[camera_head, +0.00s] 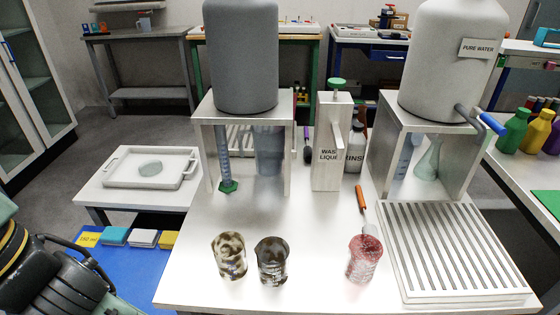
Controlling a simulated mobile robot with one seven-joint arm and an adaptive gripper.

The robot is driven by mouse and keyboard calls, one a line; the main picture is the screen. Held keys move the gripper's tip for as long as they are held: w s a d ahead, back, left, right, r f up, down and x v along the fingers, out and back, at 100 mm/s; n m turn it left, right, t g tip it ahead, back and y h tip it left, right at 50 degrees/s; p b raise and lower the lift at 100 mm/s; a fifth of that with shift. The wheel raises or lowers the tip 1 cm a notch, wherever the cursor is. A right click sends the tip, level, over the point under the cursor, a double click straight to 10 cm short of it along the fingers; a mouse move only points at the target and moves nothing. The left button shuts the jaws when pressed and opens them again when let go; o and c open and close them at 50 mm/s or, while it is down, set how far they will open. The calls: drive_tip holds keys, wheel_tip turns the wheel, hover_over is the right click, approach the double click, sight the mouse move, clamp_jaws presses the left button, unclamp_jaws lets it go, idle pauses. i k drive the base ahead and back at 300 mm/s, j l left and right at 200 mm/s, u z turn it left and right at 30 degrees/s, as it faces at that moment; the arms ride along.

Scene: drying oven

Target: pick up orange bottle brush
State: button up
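The orange bottle brush (360,199) lies on the white table between the waste liquid box and the slatted rack. Its orange handle points away from me. Its pale lower end runs toward the beaker with red contents (364,260), and I cannot tell whether they touch. Dark and green parts of my arm show at the lower left, well apart from the brush. My gripper's fingertips are not in view.
Two beakers with brownish contents (231,256) (271,262) stand at the table's front. The waste liquid box (328,165) stands behind left of the brush. The slatted rack (450,255) lies to the right. A purple-handled tool (307,140) is farther back.

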sight(369, 229)
drive_tip(key=k+j+z, duration=0.1)
drive_tip(key=j, duration=0.35)
drive_tip(key=j+z, duration=0.35)
drive_tip(key=j, duration=0.75)
drive_tip(key=i+j+z, duration=0.15)
drive_tip(key=i+l, duration=0.1)
drive_tip(key=l, duration=0.15)
drive_tip(key=i+l, duration=0.1)
drive_tip(key=l, duration=0.1)
